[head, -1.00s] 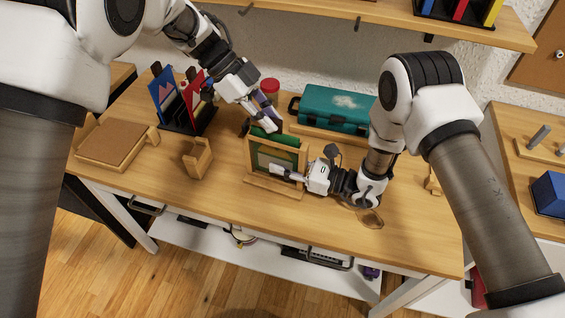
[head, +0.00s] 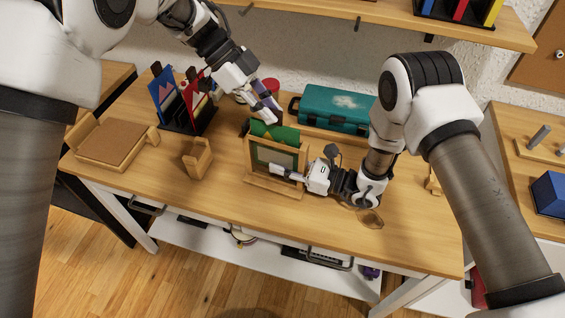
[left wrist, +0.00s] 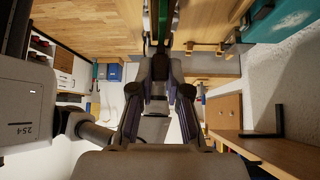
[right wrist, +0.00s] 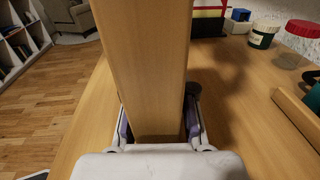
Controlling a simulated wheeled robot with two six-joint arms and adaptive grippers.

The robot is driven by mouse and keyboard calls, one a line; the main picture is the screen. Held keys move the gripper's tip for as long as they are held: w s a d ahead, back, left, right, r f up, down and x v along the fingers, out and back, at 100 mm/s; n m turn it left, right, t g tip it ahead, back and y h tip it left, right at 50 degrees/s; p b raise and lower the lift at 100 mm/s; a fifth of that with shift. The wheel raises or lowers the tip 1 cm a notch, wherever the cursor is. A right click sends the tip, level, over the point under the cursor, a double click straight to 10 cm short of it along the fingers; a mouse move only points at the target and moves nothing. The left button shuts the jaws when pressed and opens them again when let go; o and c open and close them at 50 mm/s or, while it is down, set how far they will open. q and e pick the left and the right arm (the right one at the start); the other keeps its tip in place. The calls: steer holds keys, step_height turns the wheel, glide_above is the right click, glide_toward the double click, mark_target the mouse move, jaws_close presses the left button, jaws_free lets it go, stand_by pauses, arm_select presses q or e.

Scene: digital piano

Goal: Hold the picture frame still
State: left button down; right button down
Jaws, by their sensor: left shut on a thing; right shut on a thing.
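The wooden picture frame (head: 248,160) stands upright on its base on the table. A green panel (head: 285,136) with a jagged top edge sticks up out of the frame's top. My left gripper (head: 268,117) is above the frame, shut on the green panel's upper edge; in the left wrist view a thin green strip (left wrist: 163,18) shows at the fingertips. My right gripper (head: 290,173) is at the frame's right side, shut on its wooden side post (right wrist: 150,70), which fills the middle of the right wrist view. The frame's lower front is partly hidden by the right fingers.
A teal case (head: 335,108) lies behind the frame. A small wooden holder (head: 198,160) stands to its left, with a black rack (head: 190,118) of coloured panels and a wooden tray (head: 115,145) farther left.

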arm_select(q)
step_height(320, 180, up, 12)
steer(key=shift+f, duration=0.15)
stand_by(4.5)
steer(key=shift+r, duration=2.4)
arm_select(e)
steer(key=c, duration=0.9)
jaws_free()
arm_select(q)
steer(key=shift+r+p, duration=0.3)
steer(key=shift+p, duration=0.05)
arm_select(e)
steer(key=shift+v, duration=3)
